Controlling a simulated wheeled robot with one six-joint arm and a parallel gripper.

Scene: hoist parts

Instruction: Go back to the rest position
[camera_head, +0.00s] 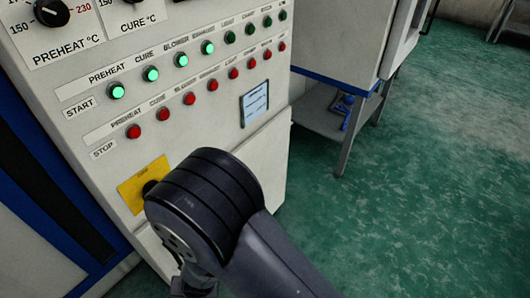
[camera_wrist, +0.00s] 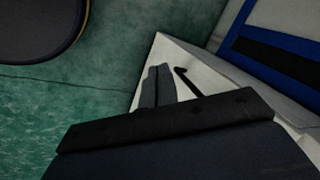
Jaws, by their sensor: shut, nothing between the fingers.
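My gripper (camera_wrist: 158,70) shows in the wrist view with its two dark fingers together and nothing between them. It points toward a pale cabinet surface (camera_wrist: 170,52). A thin black hooked part (camera_wrist: 187,82) shows just right of the fingers; I cannot tell what it belongs to.
The panel has a row of green start buttons (camera_head: 151,74), the left ones lit, above red stop buttons (camera_head: 162,114). A yellow plate (camera_head: 133,194) is partly behind my arm. A metal stand (camera_head: 325,115) is behind right. Green floor (camera_head: 430,190) lies clear at right.

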